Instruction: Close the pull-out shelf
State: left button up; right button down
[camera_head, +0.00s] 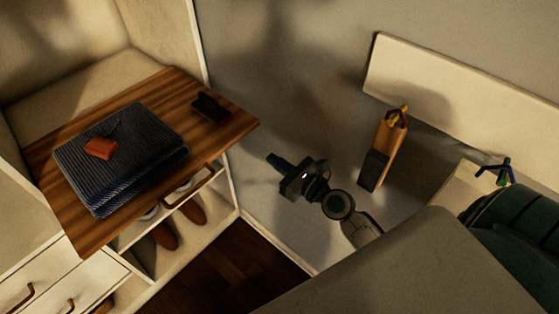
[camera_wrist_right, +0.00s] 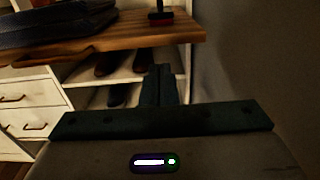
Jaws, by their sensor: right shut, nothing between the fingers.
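The pull-out shelf (camera_head: 226,131) is a brown wooden board that sticks out from the white wardrobe. On it lie folded dark striped cloth (camera_head: 150,165) with a small red item (camera_head: 101,148) on top, and a small black object (camera_head: 209,107). My right gripper (camera_head: 274,163) is shut and empty, to the right of the shelf's right corner and apart from it in the head view. In the right wrist view the shelf's edge (camera_wrist_right: 130,41) crosses above and beyond the shut fingers (camera_wrist_right: 160,82). My left gripper is not in view.
Below the shelf are white drawers (camera_head: 75,290) with brown handles and a compartment holding brown shoes (camera_head: 192,211). A wooden holder (camera_head: 383,150) is by the wall at right. A bed (camera_head: 400,270) fills the lower right. Dark floor (camera_head: 235,270) shows between.

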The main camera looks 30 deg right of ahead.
jog(key=p+x, duration=0.1)
jog(key=x, duration=0.9)
jog(key=shift+w+f+p, duration=0.1)
jog(key=shift+w+p, duration=0.1)
jog(key=shift+p, duration=0.1)
jog(key=shift+a, duration=0.1)
jog(key=shift+w+a, duration=0.2)
jog(key=shift+w, duration=0.35)
send_near(189, 100)
jog(key=b+x, duration=0.1)
jog(key=x, duration=0.2)
jog(key=b+x, duration=0.2)
jog(key=x, duration=0.1)
jog(key=f+b+x, duration=0.1)
jog(key=b+x, duration=0.1)
jog(key=shift+w+a+f, duration=0.1)
jog(key=shift+w+a, duration=0.05)
jog(key=shift+w, duration=0.25)
jog(key=shift+w+a+b, duration=0.2)
jog(key=shift+w+b, duration=0.1)
jog(key=shift+w, duration=0.3)
jog(key=shift+r, duration=0.4)
